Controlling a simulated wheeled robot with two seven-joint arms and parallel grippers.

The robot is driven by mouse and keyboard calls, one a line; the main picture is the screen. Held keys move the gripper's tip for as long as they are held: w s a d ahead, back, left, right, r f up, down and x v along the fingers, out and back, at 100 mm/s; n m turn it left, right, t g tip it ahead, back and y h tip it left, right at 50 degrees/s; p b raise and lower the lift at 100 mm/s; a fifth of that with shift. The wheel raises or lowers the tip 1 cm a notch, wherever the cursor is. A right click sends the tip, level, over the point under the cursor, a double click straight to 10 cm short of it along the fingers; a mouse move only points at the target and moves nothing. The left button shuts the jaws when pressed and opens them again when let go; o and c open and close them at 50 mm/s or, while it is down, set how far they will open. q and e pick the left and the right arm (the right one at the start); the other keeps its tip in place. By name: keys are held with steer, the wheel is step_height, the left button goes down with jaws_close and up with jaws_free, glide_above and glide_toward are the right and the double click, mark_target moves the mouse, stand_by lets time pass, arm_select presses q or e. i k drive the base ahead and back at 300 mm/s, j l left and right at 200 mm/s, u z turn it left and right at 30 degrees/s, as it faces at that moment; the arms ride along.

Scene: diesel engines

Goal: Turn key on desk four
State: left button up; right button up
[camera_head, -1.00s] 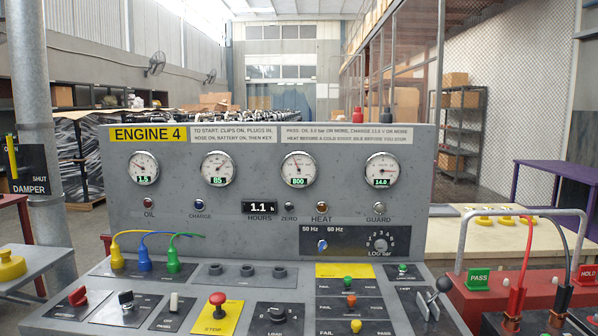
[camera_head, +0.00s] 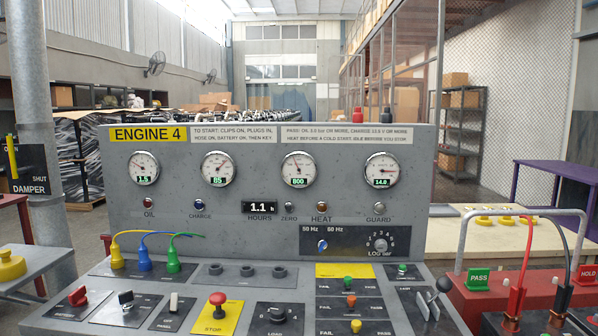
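The grey desk panel marked ENGINE 4 (camera_head: 148,134) stands straight ahead. On its sloped lower face, a red switch (camera_head: 78,296), a dark switch with a pale top (camera_head: 126,299) and a small white switch (camera_head: 174,302) sit in a row at the left. Their labels are too small to read, so I cannot tell which one is the key. A red mushroom button (camera_head: 217,300) stands on a yellow STOP plate. The gauges read about 1.5, 85 (camera_head: 217,169), 800 and 14.0 (camera_head: 382,170). Neither of my grippers is in view.
Yellow, blue and green plugs with cables (camera_head: 145,259) sit at the desk's upper left. A LOAD knob (camera_head: 277,313) and a ball-topped lever (camera_head: 443,286) are further right. A red stand with a metal hoop (camera_head: 520,212) and clamps is beside the desk at right.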

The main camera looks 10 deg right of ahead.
mark_target(125, 298)
steer(key=i+j+u, duration=0.2)
steer(key=i+j, duration=0.55)
